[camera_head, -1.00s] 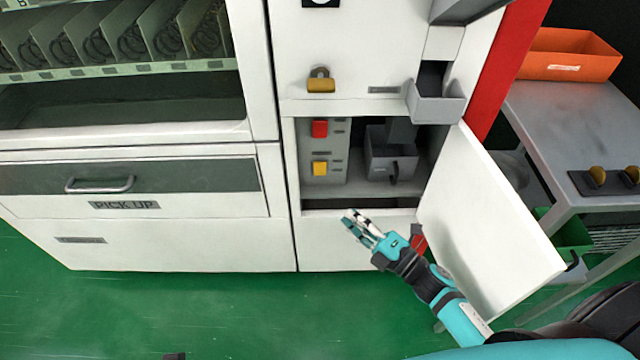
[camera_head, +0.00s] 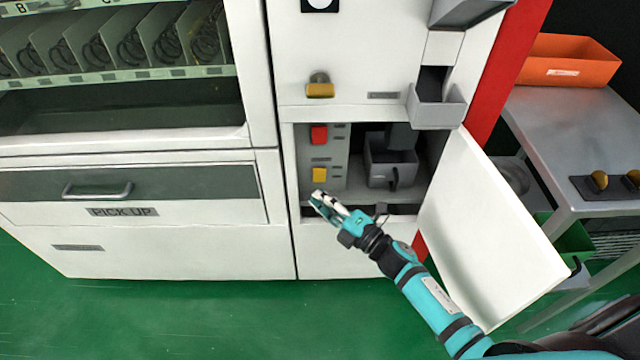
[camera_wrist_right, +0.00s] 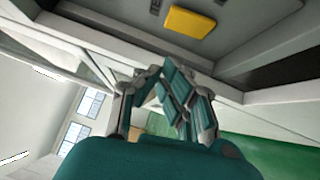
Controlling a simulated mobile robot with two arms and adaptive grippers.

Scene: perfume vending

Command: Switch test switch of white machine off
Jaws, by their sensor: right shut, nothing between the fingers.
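The white machine (camera_head: 350,240) has an open compartment with a grey panel (camera_head: 335,160) inside at the left. The panel carries a red switch (camera_head: 319,134) above a yellow switch (camera_head: 319,175); I cannot read which is the test switch. My right gripper (camera_head: 316,197) is shut and empty, in front of the compartment's lower edge, just below the yellow switch in the picture. In the right wrist view the yellow switch (camera_wrist_right: 190,22) is at the top, beyond and apart from the shut fingers (camera_wrist_right: 170,78). My left gripper is not in view.
The compartment's white door (camera_head: 490,225) stands open to the right, beside my right arm. A grey bin (camera_head: 390,160) sits inside the compartment. A metal table (camera_head: 570,125) with an orange tray (camera_head: 570,62) stands at the right. The green floor at the left front is clear.

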